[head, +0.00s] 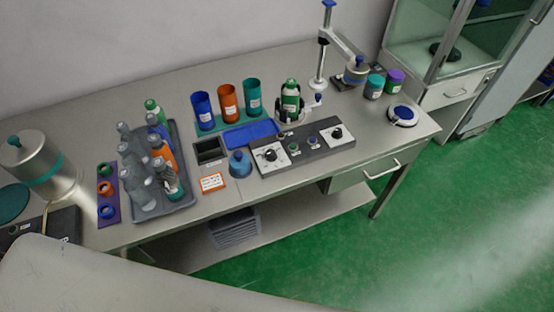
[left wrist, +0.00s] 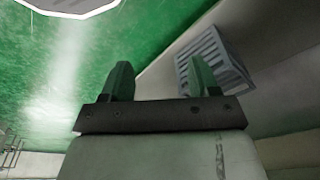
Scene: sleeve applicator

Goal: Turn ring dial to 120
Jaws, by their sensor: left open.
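The control panel (head: 304,149) is a dark box on the metal bench in the head view. It has a white dial plate with a black knob (head: 270,155) at its left end and a second white plate with a black knob (head: 337,133) at its right end. Small buttons sit between them. The dial markings are too small to read. My left gripper (left wrist: 161,83) shows in the left wrist view with its two green fingers apart and nothing between them, facing the green floor and a grey crate. Neither gripper shows in the head view.
A grey tray (head: 188,203) of bottles stands left on the bench (head: 226,196). Blue, orange and teal cups stand behind a blue tray (head: 251,134). A blue cone-shaped piece (head: 240,163) and an orange-edged card (head: 212,183) are beside the panel. A grey crate (head: 234,229) is below.

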